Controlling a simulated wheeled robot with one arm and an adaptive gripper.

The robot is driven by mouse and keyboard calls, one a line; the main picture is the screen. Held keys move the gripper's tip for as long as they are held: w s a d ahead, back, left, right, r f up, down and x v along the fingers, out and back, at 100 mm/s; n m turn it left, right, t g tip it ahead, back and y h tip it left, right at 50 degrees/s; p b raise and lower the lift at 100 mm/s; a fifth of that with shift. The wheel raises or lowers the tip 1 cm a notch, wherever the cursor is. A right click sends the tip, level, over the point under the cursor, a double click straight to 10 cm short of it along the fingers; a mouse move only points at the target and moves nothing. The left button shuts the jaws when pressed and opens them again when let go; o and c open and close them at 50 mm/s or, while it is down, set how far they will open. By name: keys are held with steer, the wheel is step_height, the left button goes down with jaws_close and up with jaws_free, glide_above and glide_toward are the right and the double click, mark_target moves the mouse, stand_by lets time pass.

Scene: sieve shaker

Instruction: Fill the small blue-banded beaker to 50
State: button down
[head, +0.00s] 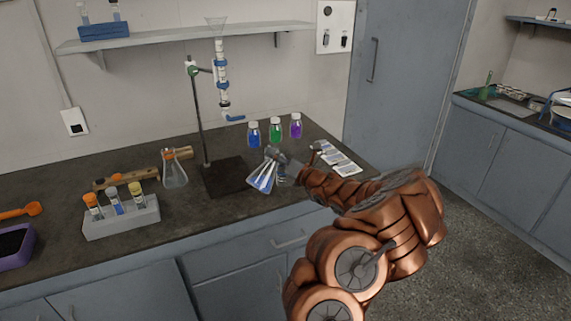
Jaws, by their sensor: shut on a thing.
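My gripper (279,158) is over the bench at the right of the stand base, shut on a small clear vessel with blue and white markings (262,179). The vessel looks tilted. It seems to be the small blue-banded beaker, but it is too small to read its marks or tell any liquid level.
Blue (254,134), green (276,132) and purple (296,127) bottles stand behind my gripper. White cards (338,159) lie at its right. A conical flask (174,171) and a test tube rack (121,218) stand left of the base. The bench front edge is near.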

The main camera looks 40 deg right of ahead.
steer(key=shift+s+d+f+m, duration=0.1)
steer(key=shift+d+m, duration=0.1)
steer(key=shift+m, duration=0.2)
steer(key=shift+d+r+m+h+p, duration=0.1)
steer(key=shift+r+m+h+p, duration=0.15)
steer(key=shift+m+p, duration=0.55)
steer(key=shift+r+m+h+p, duration=0.2)
steer(key=shift+m+p, duration=0.25)
steer(key=shift+m, duration=0.65)
stand_by(2.4)
steer(key=shift+d+m+p, duration=0.1)
steer(key=shift+m+p, duration=0.4)
steer(key=shift+m, duration=0.4)
stand_by(1.6)
steer(key=shift+m+p, duration=0.3)
steer(key=shift+p, duration=0.2)
